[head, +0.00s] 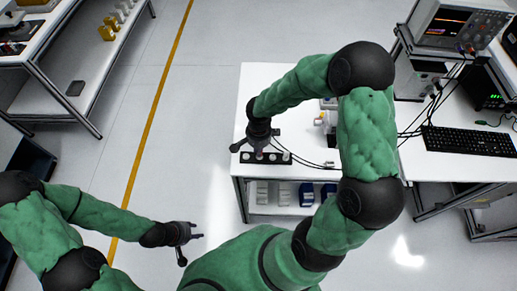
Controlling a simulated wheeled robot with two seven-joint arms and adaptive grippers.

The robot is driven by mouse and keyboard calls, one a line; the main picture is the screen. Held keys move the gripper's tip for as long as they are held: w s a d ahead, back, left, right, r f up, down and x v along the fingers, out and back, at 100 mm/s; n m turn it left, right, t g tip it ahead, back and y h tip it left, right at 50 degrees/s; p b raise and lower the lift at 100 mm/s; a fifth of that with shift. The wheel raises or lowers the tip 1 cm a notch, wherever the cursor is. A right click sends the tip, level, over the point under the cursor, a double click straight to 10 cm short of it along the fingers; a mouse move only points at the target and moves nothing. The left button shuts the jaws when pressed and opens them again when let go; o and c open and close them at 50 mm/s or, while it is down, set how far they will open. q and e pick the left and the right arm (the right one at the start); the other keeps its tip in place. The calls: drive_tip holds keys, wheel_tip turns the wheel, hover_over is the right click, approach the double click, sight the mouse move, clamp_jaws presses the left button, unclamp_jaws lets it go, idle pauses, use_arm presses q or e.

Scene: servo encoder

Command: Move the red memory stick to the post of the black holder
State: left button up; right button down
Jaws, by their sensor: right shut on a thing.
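My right gripper (252,146) points down at the left front part of the white table, right above the black holder. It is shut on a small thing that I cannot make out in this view. The black holder (285,159) looks like a dark strip with pale round spots along it, lying near the table's front edge. The gripper hides part of its left end. I cannot pick out the red memory stick or the post. My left gripper (192,242) is open and empty above the floor, in front of and left of the table.
The white table (255,90) has dark cables and small items at its right, partly behind my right arm. Its lower shelf holds white and blue bins (306,194). A bench with a keyboard (468,141) and an oscilloscope (446,22) stands at right. Floor left of the table is clear.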

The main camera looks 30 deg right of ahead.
drive_tip(key=shift+b, duration=0.85)
idle(1.7)
drive_tip(key=shift+f+b, duration=0.4)
drive_tip(key=shift+b, duration=0.05)
idle(0.4)
drive_tip(key=c, duration=1.3)
unclamp_jaws()
wheel_tip(320, 180, up, 12)
